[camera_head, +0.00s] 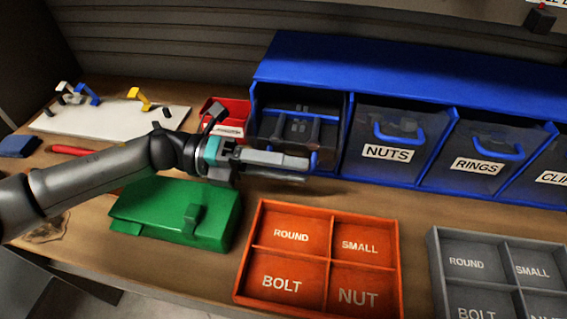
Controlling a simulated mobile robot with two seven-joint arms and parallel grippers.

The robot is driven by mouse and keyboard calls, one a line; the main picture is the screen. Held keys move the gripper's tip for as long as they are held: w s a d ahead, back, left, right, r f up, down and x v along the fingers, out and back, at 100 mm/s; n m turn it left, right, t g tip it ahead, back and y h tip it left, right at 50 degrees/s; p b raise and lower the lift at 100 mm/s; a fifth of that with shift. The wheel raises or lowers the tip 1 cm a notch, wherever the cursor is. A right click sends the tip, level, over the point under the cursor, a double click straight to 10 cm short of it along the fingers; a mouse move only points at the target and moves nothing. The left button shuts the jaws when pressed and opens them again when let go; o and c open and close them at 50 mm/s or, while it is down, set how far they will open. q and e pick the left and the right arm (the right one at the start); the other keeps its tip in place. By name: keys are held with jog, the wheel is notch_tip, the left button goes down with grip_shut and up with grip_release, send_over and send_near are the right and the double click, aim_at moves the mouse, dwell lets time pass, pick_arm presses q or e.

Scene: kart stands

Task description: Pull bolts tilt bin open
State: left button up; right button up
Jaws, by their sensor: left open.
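The blue tilt-bin cabinet (400,75) stands at the back of the bench. Its leftmost bin (298,128) sits left of the NUTS bin; its label is hidden, so I cannot read bolts on it. Dark grey shapes show inside it, and its front seems tilted outward, though my gripper covers much of it. My left gripper (306,161) is open in front of this bin, its fingers pointing right. A bit of blue handle (314,158) shows at the fingertips; I cannot tell whether they touch. My right gripper is out of view.
The NUTS bin (397,140) and RINGS bin (478,155) look shut. An orange divided tray (325,262) and a grey one (437,262) lie in front. A green box (165,208) lies below my left arm. A red bin (236,110) and a white board (105,121) are left.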

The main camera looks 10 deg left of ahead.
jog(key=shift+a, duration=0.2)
pick_arm(q)
jog(key=shift+a, duration=0.3)
jog(key=a+b, duration=0.1)
jog(key=a, duration=1.3)
jog(key=shift+a, duration=0.35)
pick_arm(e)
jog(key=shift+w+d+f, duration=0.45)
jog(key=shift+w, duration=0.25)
pick_arm(q)
jog(key=shift+c, duration=0.3)
